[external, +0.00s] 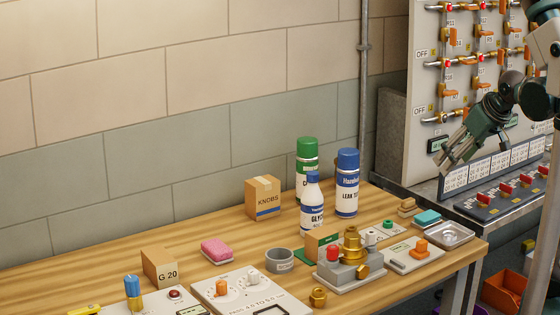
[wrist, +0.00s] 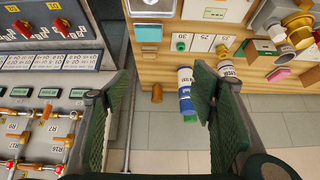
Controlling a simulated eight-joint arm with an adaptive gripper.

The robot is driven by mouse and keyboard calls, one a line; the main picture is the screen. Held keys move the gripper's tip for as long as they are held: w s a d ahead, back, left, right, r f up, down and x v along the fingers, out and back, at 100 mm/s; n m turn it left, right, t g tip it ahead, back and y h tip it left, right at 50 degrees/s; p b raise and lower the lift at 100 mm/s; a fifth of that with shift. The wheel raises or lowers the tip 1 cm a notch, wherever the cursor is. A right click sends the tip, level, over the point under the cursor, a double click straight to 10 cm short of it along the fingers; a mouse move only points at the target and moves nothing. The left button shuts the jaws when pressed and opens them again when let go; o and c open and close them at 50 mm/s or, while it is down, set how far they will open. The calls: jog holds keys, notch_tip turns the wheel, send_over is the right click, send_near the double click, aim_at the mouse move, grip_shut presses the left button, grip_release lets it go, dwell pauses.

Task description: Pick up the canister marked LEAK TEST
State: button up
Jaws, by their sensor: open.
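The canister marked LEAK T, the rest of its label cut off (external: 347,184), is white with a blue cap and stands upright at the back of the wooden bench. In the wrist view it (wrist: 186,88) shows with its cap toward the bottom of the picture, near the right finger. My gripper (external: 449,162) is open and empty, right of the canister and apart from it, in front of the valve panel. In the wrist view its two fingers (wrist: 163,80) stand wide apart with nothing between them held.
A green-capped can (external: 306,160) and a white GLYC bottle (external: 313,208) stand close to the canister's left. A KNOBS box (external: 263,198) is further left. A brass valve fixture (external: 351,255) and a metal tray (external: 452,235) lie in front. A vertical pipe (external: 364,90) runs behind.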

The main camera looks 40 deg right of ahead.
jog(key=w+a+r+n+g+p, duration=0.2)
jog(key=w+r+n+p, duration=0.35)
jog(key=w+p, duration=0.35)
jog(key=n+g+p, duration=0.5)
jog(key=n+p, duration=0.7)
jog(key=p, duration=0.3)
send_over(348, 174)
jog(key=w+d, duration=0.2)
jog(key=d, duration=0.1)
jog(key=f, duration=0.3)
jog(key=shift+s+a+f, duration=0.1)
jog(key=shift+a+f, duration=0.15)
jog(key=shift+f, duration=0.1)
jog(key=shift+w+a+f+p, duration=0.15)
jog(key=shift+w+f+p, duration=0.05)
jog(key=shift+f+p, duration=0.1)
notch_tip(348, 174, down, 11)
jog(key=shift+f, duration=0.2)
jog(key=shift+f, duration=0.15)
jog(key=shift+f, duration=1.15)
